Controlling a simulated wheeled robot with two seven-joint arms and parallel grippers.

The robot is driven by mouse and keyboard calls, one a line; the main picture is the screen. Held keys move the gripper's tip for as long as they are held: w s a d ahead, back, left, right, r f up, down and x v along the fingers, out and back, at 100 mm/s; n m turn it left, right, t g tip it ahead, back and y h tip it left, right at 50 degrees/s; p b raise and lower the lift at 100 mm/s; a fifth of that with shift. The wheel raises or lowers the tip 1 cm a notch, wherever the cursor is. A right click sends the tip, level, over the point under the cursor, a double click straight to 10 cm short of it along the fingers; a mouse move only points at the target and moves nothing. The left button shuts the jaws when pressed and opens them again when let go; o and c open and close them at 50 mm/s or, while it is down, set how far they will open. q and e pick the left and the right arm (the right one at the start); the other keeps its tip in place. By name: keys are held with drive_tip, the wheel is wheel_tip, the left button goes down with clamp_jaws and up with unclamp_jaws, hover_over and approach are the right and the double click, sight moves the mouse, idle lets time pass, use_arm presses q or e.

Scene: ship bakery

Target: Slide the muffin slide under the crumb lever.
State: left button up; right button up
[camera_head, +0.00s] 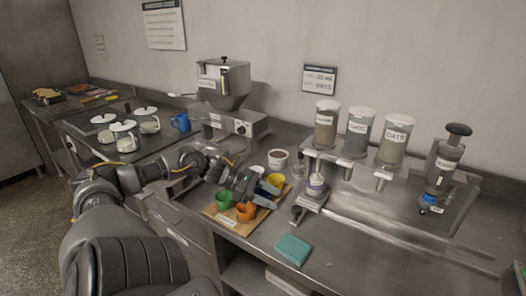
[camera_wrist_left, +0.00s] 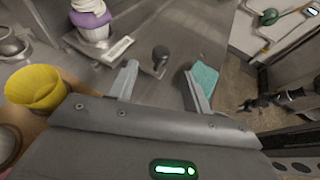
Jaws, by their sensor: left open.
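The muffin slide (camera_head: 311,203) is a small metal carriage with a dark knob (camera_head: 296,210) on its near left end. A purple cup with a pale top (camera_head: 315,185) stands on it, near the left dispenser. In the left wrist view the dark knob (camera_wrist_left: 160,54) shows beyond and between my fingertips. My left gripper (camera_head: 267,193) is open and empty, above the cup board and left of the slide. Metal levers (camera_head: 381,178) hang under the three jars; I cannot tell which is the crumb lever. My right gripper is not in view.
A wooden board (camera_head: 235,226) with green, orange and yellow cups (camera_head: 276,180) lies under my left gripper. A teal cloth (camera_head: 292,249) lies on the near counter. A white tub (camera_head: 278,158) stands behind. The metal track right of the slide looks clear, with a dark-topped press (camera_head: 445,165) farther right.

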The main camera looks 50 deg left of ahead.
use_arm(q)
drive_tip(key=shift+v, duration=1.15)
